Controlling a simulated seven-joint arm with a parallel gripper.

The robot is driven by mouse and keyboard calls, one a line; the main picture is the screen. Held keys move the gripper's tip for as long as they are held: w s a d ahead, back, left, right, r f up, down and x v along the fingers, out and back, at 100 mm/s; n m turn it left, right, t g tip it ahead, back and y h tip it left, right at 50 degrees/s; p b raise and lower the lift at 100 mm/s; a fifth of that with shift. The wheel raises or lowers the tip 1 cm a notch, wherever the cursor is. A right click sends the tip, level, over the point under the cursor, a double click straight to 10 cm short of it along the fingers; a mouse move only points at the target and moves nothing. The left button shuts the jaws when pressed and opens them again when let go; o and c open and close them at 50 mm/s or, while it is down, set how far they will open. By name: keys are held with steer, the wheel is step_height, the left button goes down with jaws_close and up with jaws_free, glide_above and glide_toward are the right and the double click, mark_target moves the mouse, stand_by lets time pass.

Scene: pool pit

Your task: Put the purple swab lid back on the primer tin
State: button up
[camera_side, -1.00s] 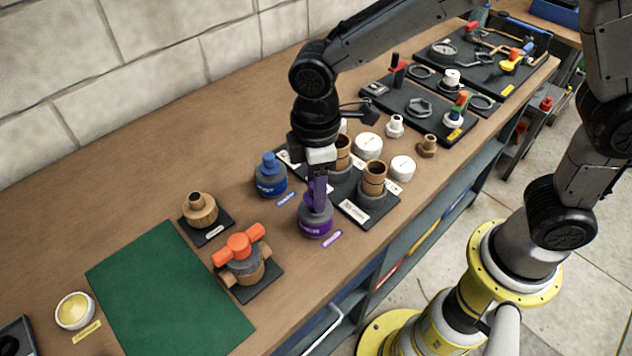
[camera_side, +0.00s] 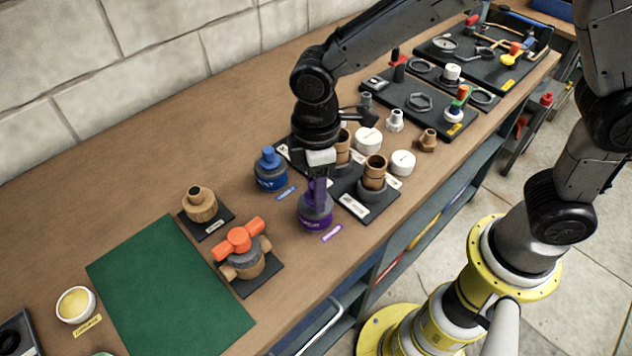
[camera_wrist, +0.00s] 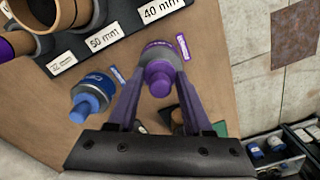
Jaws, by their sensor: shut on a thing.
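The primer tin (camera_side: 316,222) is a squat grey tin with a purple label band, standing upright on the bench near its front edge. The purple swab lid (camera_wrist: 159,76) is at the tin's mouth, in line with it; I cannot tell whether it is fully seated. My gripper (camera_side: 318,190) points down over the tin and is shut on the lid. In the wrist view my gripper (camera_wrist: 160,72) has one finger on each side of the lid. In the side view the fingers hide most of the lid.
A blue-capped tin (camera_side: 271,172) stands close on the left. Pipe fittings on a black board (camera_side: 368,205) are close on the right. An orange-handled valve (camera_side: 240,245) and green mat (camera_side: 170,290) lie toward the front left. White caps (camera_side: 402,162) stand farther right.

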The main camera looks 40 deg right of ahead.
steer(key=shift+f, duration=0.4)
stand_by(0.3)
steer(key=o, duration=1.1)
steer(key=shift+o, duration=0.3)
steer(key=shift+o, duration=1)
steer(key=shift+r, duration=4.05)
